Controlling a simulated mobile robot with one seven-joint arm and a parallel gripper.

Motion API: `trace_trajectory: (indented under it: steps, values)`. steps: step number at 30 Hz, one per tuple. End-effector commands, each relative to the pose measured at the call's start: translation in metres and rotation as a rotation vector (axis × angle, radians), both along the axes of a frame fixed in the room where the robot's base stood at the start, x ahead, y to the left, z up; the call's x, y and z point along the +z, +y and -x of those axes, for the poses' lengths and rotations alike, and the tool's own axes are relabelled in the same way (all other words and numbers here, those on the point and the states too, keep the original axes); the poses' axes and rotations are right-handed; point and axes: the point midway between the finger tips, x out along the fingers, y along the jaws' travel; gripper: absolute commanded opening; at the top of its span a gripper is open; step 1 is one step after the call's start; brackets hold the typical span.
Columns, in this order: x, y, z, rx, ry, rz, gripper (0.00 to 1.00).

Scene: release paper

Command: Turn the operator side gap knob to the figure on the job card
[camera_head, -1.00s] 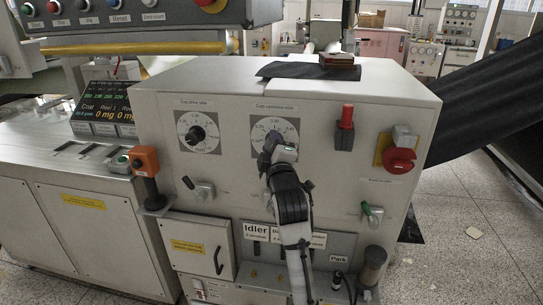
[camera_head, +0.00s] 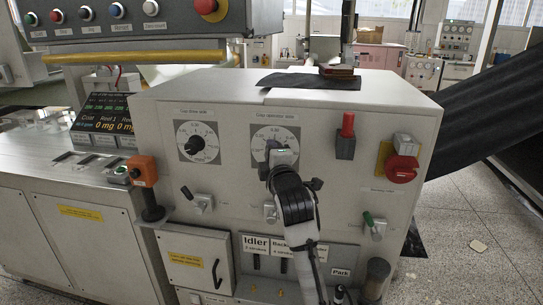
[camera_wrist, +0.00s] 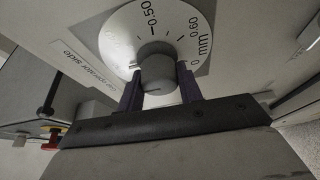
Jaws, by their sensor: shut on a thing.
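The operator side gap knob (camera_wrist: 157,72) is a dark grey round knob at the centre of a white dial (camera_wrist: 122,32). In the wrist view the dial shows 0.50, 0.60 and "mm". My gripper (camera_wrist: 160,84) has its two purple fingers on either side of the knob and is shut on it. In the head view my gripper (camera_head: 275,150) covers most of the knob, and the operator side dial (camera_head: 288,132) shows above it. The knob's pointer setting is too small to read. No job card can be made out.
The similar drive side gap knob (camera_head: 197,143) is on the left. A red-handled switch (camera_head: 347,124) and a red knob (camera_head: 402,168) are to the right. A dark display (camera_head: 103,112) with green and orange figures stands at left.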

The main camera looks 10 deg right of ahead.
Motion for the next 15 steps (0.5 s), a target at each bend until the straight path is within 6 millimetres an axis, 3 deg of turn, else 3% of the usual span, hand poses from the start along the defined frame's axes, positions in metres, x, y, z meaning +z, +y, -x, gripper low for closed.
trace_trajectory:
  steps: [3, 4, 8, 15]
  values:
    - [-0.0003, 0.0001, -0.0002, 0.000, 0.001, -0.002, 0.13]
    - [-0.0003, 0.0001, -0.0002, 0.000, 0.001, -0.002, 0.40]
    - [-0.0002, 0.0001, -0.0002, 0.000, 0.000, -0.002, 0.57]
    - [0.0000, 0.0000, -0.0001, 0.000, -0.001, -0.002, 0.57]
